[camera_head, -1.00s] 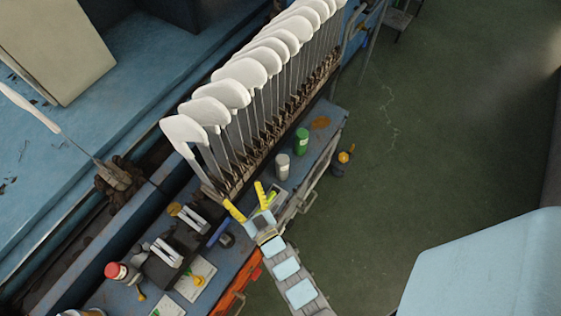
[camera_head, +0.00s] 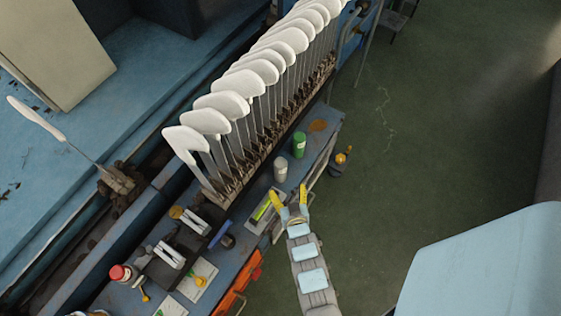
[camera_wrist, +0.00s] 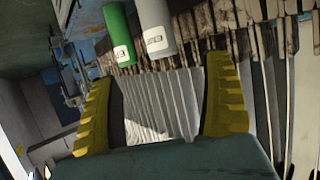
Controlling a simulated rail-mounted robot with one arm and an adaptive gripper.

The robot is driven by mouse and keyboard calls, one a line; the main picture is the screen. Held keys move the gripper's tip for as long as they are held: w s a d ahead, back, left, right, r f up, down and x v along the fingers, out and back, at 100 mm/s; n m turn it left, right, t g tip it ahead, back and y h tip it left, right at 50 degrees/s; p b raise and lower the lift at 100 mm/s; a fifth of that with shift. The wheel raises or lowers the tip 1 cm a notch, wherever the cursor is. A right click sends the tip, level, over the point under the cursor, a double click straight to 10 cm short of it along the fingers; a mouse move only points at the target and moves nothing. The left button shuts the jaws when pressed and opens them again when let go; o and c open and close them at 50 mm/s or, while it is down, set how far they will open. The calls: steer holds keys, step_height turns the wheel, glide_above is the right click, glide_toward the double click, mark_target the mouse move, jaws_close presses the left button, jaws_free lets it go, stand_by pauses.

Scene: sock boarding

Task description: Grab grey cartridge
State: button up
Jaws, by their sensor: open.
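The grey cartridge (camera_head: 280,168) stands upright on the blue bench, just beyond my gripper (camera_head: 289,192) in the head view. My gripper is open, with its yellow fingers spread and nothing between them. In the wrist view the grey cartridge (camera_wrist: 154,28) is at the top, ahead of the gap between the fingers (camera_wrist: 160,105). A green cartridge (camera_head: 299,145) stands beside it, farther back, and also shows to its left in the wrist view (camera_wrist: 119,33).
A row of white sock forms (camera_head: 232,105) on thin stems runs along the bench's left side. Tools and a red-capped container (camera_head: 120,273) lie near the front. A dark bottle with an orange top (camera_head: 339,165) stands right of the bench. Open green floor lies to the right.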

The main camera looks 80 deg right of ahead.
mark_target(282, 171)
steer(key=b+x, duration=0.2)
steer(key=x, duration=0.5)
steer(key=shift+w+d+f, duration=0.1)
steer(key=shift+d+f, duration=0.05)
steer(key=shift+d, duration=0.05)
steer(key=shift+b+x, duration=1.15)
steer(key=shift+x, duration=1.7)
steer(key=c, duration=1.3)
